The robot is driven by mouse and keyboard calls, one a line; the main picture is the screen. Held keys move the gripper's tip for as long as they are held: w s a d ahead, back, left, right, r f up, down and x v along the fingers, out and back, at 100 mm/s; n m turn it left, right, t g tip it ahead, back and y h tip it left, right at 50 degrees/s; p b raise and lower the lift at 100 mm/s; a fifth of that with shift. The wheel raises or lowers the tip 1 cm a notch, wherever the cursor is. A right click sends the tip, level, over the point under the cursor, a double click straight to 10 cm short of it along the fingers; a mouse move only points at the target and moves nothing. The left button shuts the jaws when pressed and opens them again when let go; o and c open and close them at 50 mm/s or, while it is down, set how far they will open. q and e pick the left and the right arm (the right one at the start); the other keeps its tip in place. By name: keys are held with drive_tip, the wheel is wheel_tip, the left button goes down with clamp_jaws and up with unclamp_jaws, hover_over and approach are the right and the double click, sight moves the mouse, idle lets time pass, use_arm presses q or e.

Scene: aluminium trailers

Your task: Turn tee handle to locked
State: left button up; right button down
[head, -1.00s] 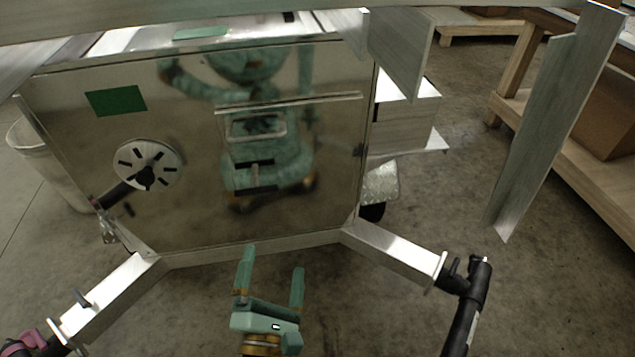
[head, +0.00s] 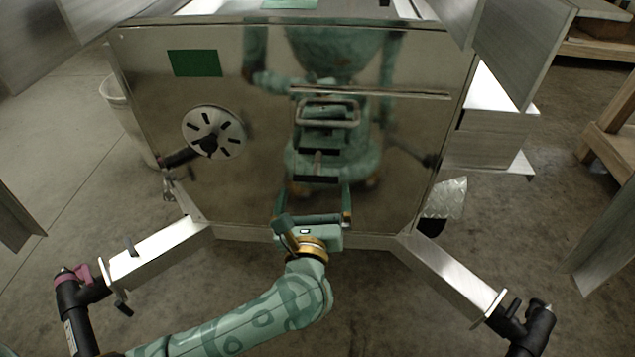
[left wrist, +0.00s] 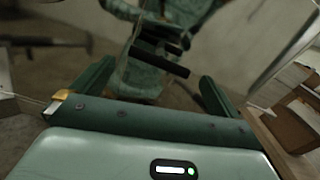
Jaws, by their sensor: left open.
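On the shiny metal front panel of the trailer (head: 400,130) is a round slotted disc (head: 228,122) with a black handle (head: 208,143) at its middle. A dark bar runs from there down to the left; I cannot tell how much is reflection, or which position is locked. My left gripper (head: 315,208) is open and empty, low in front of the panel, right of and below the disc, apart from the handle. In the left wrist view its two fingers (left wrist: 155,85) stand apart with nothing between them. A blurred dark bar shows at the left there. My right gripper is not in view.
Two square metal arms (head: 160,252) (head: 455,275) with black fittings spread from the trailer's lower corners towards me. A green label (head: 195,63) is above the disc. Metal plates (head: 525,45) hang at upper right. A white bin (head: 125,105) stands at left.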

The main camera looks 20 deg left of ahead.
sight(315, 182)
use_arm(q)
drive_tip(key=b+x, duration=0.1)
drive_tip(key=x, duration=0.3)
drive_tip(key=shift+w+a, duration=0.1)
drive_tip(key=shift+w, duration=0.2)
use_arm(e)
drive_tip(key=shift+s+d+f, duration=0.15)
drive_tip(key=shift+d+f, duration=0.05)
drive_tip(key=shift+d, duration=0.4)
use_arm(q)
drive_tip(key=c, duration=0.6)
use_arm(e)
drive_tip(key=shift+w, duration=0.2)
